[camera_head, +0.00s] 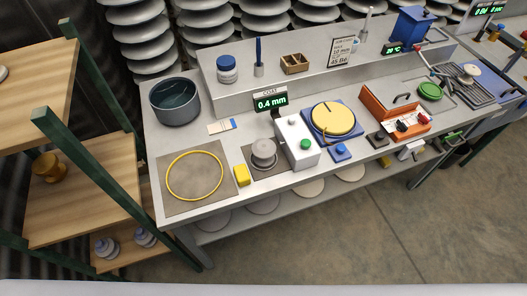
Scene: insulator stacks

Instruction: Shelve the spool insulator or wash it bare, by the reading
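A grey spool-shaped insulator (263,152) stands upright on a dark pad beside a white device (298,142) with a green button. A small display (271,102) above it reads "COAT" and 0.4 mm in green. A wooden shelf unit (85,205) with green posts stands at the left. A brown spool-like piece (50,167) is on its middle board. A dark round basin (175,102) stands at the bench's back left. Neither gripper is in view.
A yellow ring (195,176) lies on a grey mat at the bench's front left, with a yellow block (242,175) beside it. A yellow disc (333,119) on a blue base and an orange box (392,112) stand further right. A small sign (341,53) is on the raised ledge.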

